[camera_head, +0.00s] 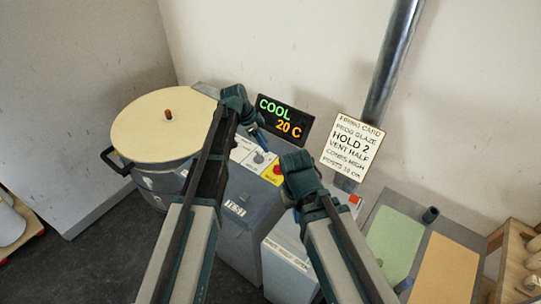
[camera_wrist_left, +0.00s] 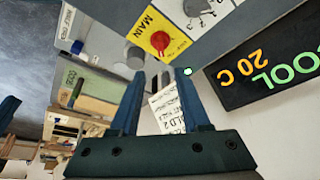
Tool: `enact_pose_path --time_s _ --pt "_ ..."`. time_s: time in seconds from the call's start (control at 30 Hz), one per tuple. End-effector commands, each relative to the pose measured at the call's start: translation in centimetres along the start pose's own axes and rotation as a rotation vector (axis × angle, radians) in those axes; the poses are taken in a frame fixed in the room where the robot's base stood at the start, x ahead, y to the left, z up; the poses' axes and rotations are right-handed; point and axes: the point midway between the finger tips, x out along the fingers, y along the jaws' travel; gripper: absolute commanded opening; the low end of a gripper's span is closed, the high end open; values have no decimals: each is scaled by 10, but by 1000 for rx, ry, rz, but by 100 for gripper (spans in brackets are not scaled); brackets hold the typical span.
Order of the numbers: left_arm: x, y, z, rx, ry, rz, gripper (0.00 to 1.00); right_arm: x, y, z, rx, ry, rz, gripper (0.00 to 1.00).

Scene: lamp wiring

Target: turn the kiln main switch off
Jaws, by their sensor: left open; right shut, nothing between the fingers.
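The main switch is a round red knob (camera_wrist_left: 160,40) on a yellow plate marked MAIN, on the grey control box. In the head view the yellow plate (camera_head: 271,176) shows between my two arms. Which way the knob is turned I cannot tell. My left gripper (camera_wrist_left: 158,75) is open and empty, its fingers apart below the knob in the wrist view and not touching it. In the head view my left gripper (camera_head: 259,134) is above the control box, near the display. My right gripper (camera_head: 290,200) is shut and empty beside the yellow plate; its fingertips are hard to make out.
A display (camera_head: 283,119) reads COOL 20 C behind the box. A firing card (camera_head: 352,146) stands right of it. The kiln (camera_head: 150,122) with a cream lid is at left. A grey dial (camera_head: 259,157) sits beside the switch. Green and orange panels (camera_head: 395,240) lie at right.

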Motion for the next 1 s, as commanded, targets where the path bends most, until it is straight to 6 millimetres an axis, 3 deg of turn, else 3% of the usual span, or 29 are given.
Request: enact_pose_path --time_s 0.27,0.47,1.0 --pt "2 -1 0 6 3 -1 46 2 0 0 0 0 0 0" --pt "15 -2 1 5 3 -1 46 14 -1 -1 -2 0 1 0" --pt "93 -2 2 5 3 -1 46 87 -8 -5 -16 0 3 0"
